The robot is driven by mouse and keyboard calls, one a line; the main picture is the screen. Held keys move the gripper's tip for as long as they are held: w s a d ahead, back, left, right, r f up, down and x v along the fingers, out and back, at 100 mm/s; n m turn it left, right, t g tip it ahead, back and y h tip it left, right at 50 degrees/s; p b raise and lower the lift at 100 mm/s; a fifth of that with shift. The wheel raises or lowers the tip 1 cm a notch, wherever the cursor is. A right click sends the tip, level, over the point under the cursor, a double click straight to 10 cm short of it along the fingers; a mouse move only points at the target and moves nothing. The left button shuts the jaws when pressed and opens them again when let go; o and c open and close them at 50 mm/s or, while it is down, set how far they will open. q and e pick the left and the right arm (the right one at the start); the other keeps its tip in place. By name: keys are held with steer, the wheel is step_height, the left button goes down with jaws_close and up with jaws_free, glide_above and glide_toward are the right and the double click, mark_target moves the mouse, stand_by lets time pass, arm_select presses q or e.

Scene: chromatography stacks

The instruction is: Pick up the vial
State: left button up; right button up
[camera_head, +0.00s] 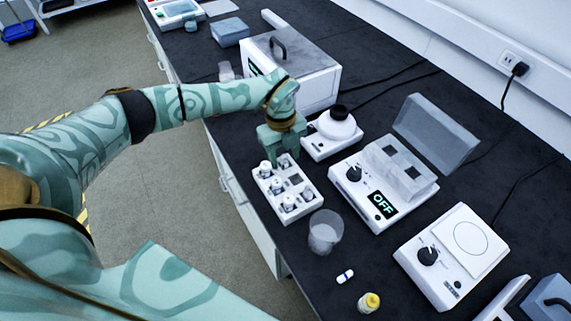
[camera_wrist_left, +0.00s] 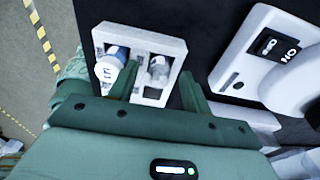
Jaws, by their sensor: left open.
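A white rack (camera_head: 290,219) with several small vials stands on the dark bench. My left gripper (camera_head: 281,156) points down over its far end, open. In the left wrist view, its two fingers (camera_wrist_left: 160,88) straddle a clear-topped vial (camera_wrist_left: 158,72) in a slot of the rack (camera_wrist_left: 140,35); I cannot tell whether they touch it. A vial with blue markings (camera_wrist_left: 107,64) sits in the slot to the left, beside the left finger. The gripper hides part of the rack's far end in the head view. My right gripper is not in view.
A clear beaker (camera_head: 325,231), a small white-and-blue tube (camera_head: 345,276) and a yellow-capped vial (camera_head: 369,302) are near the bench's front. A device reading OFF (camera_head: 384,204) stands right of the rack. A white device with a round top (camera_head: 333,132) is close beside the gripper.

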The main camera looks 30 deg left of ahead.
arm_select(q)
steer(key=shift+r, duration=0.15)
steer(key=c, duration=1.1)
steer(key=shift+o, duration=0.2)
